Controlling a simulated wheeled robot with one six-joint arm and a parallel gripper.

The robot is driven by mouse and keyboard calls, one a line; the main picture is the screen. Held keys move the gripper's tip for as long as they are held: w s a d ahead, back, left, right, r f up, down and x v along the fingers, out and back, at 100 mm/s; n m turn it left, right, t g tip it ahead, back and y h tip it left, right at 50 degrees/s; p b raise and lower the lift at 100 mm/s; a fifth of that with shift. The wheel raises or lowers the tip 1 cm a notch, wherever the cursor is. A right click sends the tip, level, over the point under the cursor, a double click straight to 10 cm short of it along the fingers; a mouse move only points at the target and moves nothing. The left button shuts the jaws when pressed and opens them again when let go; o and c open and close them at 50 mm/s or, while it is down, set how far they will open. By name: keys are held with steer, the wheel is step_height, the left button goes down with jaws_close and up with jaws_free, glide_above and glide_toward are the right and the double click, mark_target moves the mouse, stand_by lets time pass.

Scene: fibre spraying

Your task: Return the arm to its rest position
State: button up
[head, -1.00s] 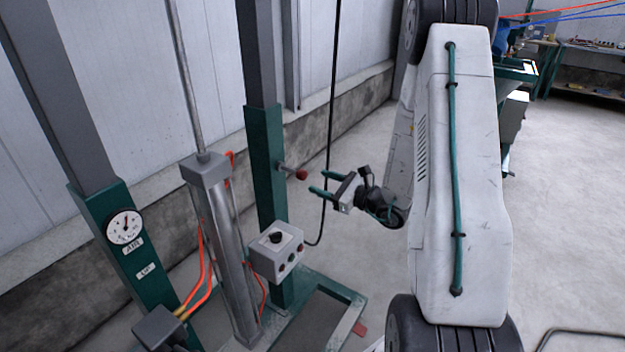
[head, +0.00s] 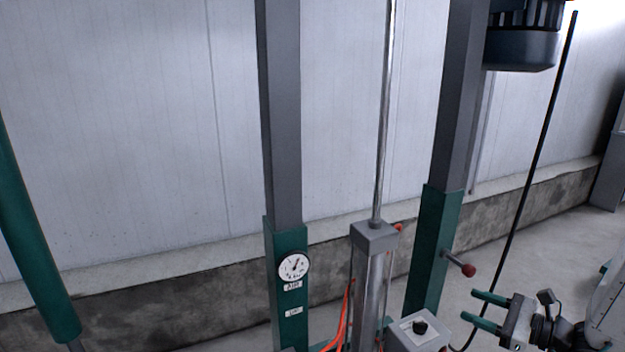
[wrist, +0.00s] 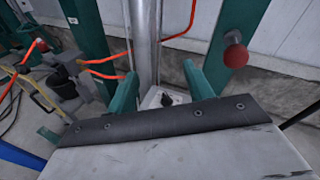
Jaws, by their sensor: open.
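My gripper (head: 487,310) shows at the lower right of the head view, with two green fingers apart and nothing between them. It points left, in front of the right green post and beside the red-knobbed lever (head: 467,270). In the wrist view my gripper (wrist: 165,92) has its fingers spread either side of the steel cylinder (wrist: 146,40). The grey control box (wrist: 165,98) with a black knob shows between the fingers. Part of my white arm is at the right edge of the head view; most of it is out of frame.
The press stand has a left post (head: 283,120) with a gauge (head: 294,267), a central cylinder (head: 371,280) and a control box (head: 420,330). Orange hoses (head: 342,320) run beside the cylinder. A black cable (head: 530,180) hangs near my gripper. A wall stands behind.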

steer(key=s+a+r+n+g, duration=0.8)
steer(key=s+a+n+g, duration=0.3)
steer(key=s+n+g, duration=0.15)
steer(key=s+r+n+t+h, duration=0.2)
steer(key=s+r+n+h, duration=0.9)
steer(key=s, duration=0.1)
steer(key=shift+s+a+n+h, duration=0.25)
steer(key=shift+a+n+h, duration=0.1)
steer(key=shift+a, duration=0.1)
